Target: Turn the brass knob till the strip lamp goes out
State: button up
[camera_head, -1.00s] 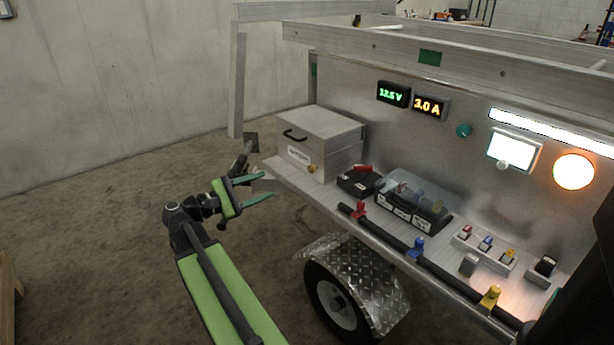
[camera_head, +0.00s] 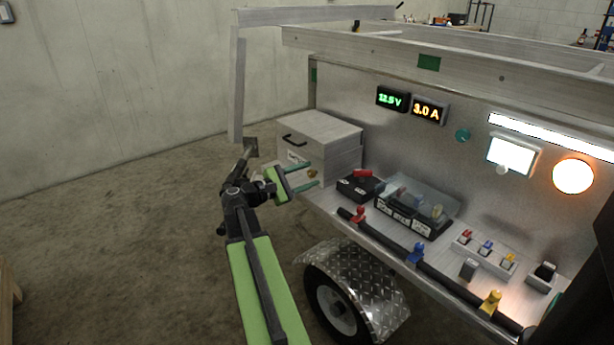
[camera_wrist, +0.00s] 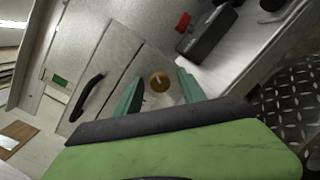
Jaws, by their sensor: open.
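The brass knob (camera_head: 312,174) sits low on the front of the metal box at the left end of the trailer shelf. It also shows in the wrist view (camera_wrist: 160,81), a round brass disc between my fingers. My gripper (camera_head: 313,176) is open, its green fingers pointing at the box front, one on each side of the knob. I cannot tell whether either finger touches the knob. The strip lamp (camera_head: 555,134) is lit bright white along the upper right of the metal panel.
The metal box (camera_head: 340,128) has a black handle (camera_head: 295,140) on its lid. A black box with a red switch (camera_head: 362,176) and a clear-covered fuse block (camera_head: 420,205) stand to its right. A rail with coloured valves (camera_head: 415,252) runs along the shelf's front. A wheel fender (camera_head: 358,280) lies below.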

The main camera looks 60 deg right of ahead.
jog(key=shift+c, duration=0.2)
grip_shut()
jog(key=m+p, duration=0.1)
jog(key=m, duration=0.1)
jog(key=shift+m, duration=0.4)
jog(key=shift+f+m+y, duration=0.1)
jog(key=shift+m+y, duration=0.2)
jog(key=shift+m, duration=0.8)
jog(key=shift+a, duration=0.1)
jog(key=shift+o, duration=0.2)
grip_release()
